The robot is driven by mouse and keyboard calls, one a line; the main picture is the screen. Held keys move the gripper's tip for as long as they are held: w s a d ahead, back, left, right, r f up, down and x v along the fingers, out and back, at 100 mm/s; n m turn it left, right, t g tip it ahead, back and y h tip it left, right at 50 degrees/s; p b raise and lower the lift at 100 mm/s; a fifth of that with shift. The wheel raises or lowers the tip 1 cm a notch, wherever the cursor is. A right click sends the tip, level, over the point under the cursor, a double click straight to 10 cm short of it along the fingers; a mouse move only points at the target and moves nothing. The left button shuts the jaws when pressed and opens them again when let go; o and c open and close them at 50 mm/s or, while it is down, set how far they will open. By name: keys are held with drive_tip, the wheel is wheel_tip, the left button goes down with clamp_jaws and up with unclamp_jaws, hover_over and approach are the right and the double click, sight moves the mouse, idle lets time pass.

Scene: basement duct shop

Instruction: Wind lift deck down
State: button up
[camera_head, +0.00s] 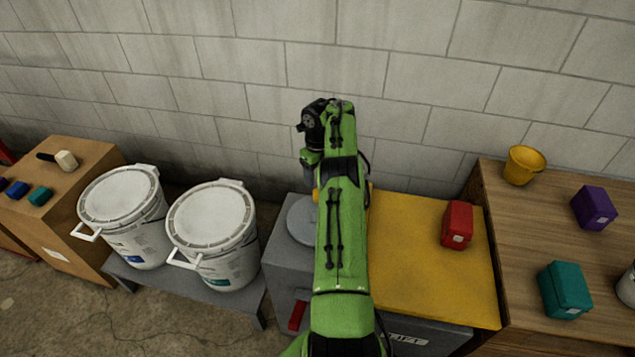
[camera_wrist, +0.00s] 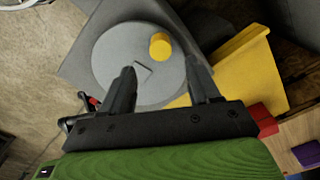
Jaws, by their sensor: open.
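The lift deck (camera_head: 425,270) is a flat yellow platform at the right of my arm, with a red box (camera_head: 457,225) on it. It also shows in the wrist view (camera_wrist: 245,70). Left of it, a grey housing (camera_head: 285,268) carries a round grey wheel (camera_head: 299,222), partly hidden by my arm. In the wrist view the wheel (camera_wrist: 110,50) has a yellow knob (camera_wrist: 160,46) near its rim. My gripper (camera_wrist: 161,64) is open above the wheel, with the knob showing between and just beyond its fingertips. Contact cannot be told. My arm hides the gripper in the head view.
A red lever (camera_head: 297,316) is on the housing's front. Two white buckets (camera_head: 212,235) stand on a low grey bench (camera_head: 190,285) at left. A wooden bench (camera_head: 535,220) at right holds a yellow pail (camera_head: 523,165) and purple and teal boxes. A block wall closes the back.

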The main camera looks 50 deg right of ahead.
wheel_tip(320, 180, up, 8)
drive_tip(key=p, duration=0.4)
drive_tip(key=shift+f+p, duration=0.2)
drive_tip(key=shift+p, duration=0.1)
